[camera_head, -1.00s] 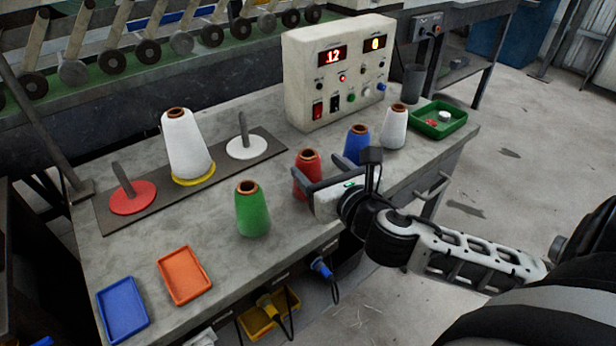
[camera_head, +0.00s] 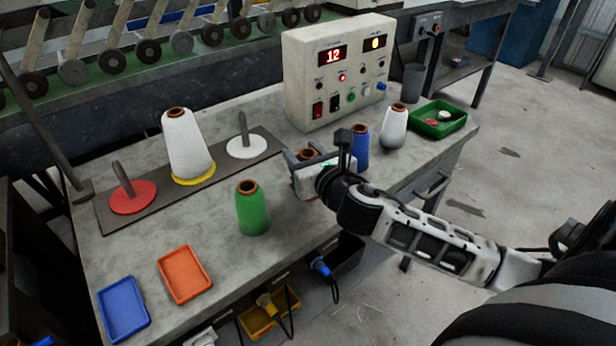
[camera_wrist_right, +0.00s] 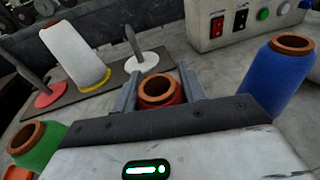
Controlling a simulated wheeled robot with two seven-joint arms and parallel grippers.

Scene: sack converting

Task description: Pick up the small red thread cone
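The small red thread cone (camera_head: 307,155) stands upright on the table, mostly hidden behind my right gripper (camera_head: 303,160) in the head view. In the right wrist view the red cone (camera_wrist_right: 160,92) shows its brown top between the two fingers of the right gripper (camera_wrist_right: 158,88). The fingers are apart, one on each side of the cone; a small gap shows, and I cannot tell whether either finger touches it. My left gripper is in neither view.
A green cone (camera_head: 252,208) stands left of the gripper; a blue cone (camera_head: 357,146) and a small white cone (camera_head: 394,127) stand right. A large white cone (camera_head: 187,147) stands on a yellow disc. A control box (camera_head: 337,75) is behind. Blue (camera_head: 123,308) and orange (camera_head: 184,274) trays lie front left.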

